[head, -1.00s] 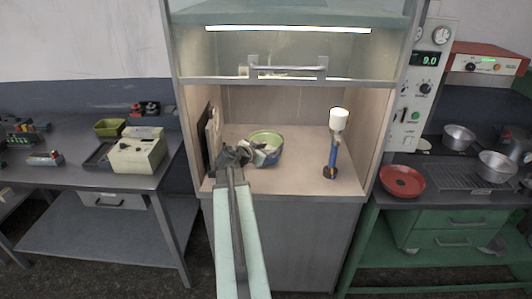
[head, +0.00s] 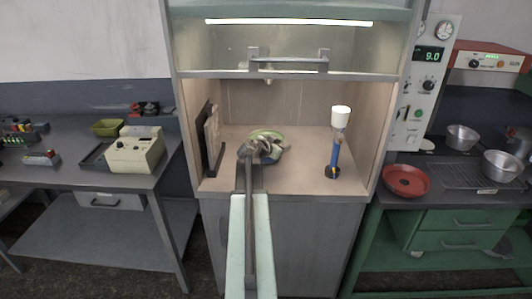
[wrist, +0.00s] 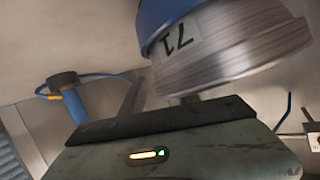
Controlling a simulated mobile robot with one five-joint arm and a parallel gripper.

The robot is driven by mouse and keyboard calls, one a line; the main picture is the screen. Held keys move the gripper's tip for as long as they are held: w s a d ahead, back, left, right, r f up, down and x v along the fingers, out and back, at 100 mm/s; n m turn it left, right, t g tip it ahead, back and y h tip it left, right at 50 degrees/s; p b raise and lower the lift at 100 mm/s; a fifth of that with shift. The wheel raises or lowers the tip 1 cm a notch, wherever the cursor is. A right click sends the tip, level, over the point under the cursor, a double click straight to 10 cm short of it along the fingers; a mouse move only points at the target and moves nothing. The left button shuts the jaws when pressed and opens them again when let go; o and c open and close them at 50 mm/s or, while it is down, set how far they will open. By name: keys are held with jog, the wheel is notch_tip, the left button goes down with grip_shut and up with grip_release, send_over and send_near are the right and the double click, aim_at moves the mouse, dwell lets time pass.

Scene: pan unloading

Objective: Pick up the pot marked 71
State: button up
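The pot marked 71 (wrist: 230,50) fills the upper right of the wrist view. It has a blue part and a ribbed metal band with a white label, and appears upside down in this view. In the head view a pot with a green rim (head: 267,134) stands on the hood floor, its front largely hidden by my gripper (head: 264,150). My gripper is at the pot's near side. Whether its fingers touch the pot, or are apart or closed, is not clear. A greenish part with a dark edge crosses the lower wrist view.
A blue stand with a white cup (head: 336,143) stands right of the pot inside the hood (head: 300,182). Upright boards (head: 211,140) lean at the hood's left wall. The raised sash (head: 290,77) hangs above. Hood floor is clear between pot and stand.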

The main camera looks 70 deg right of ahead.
jog(key=shift+a+r, duration=0.1)
grip_shut()
jog(key=shift+s, duration=0.1)
dwell(1.1)
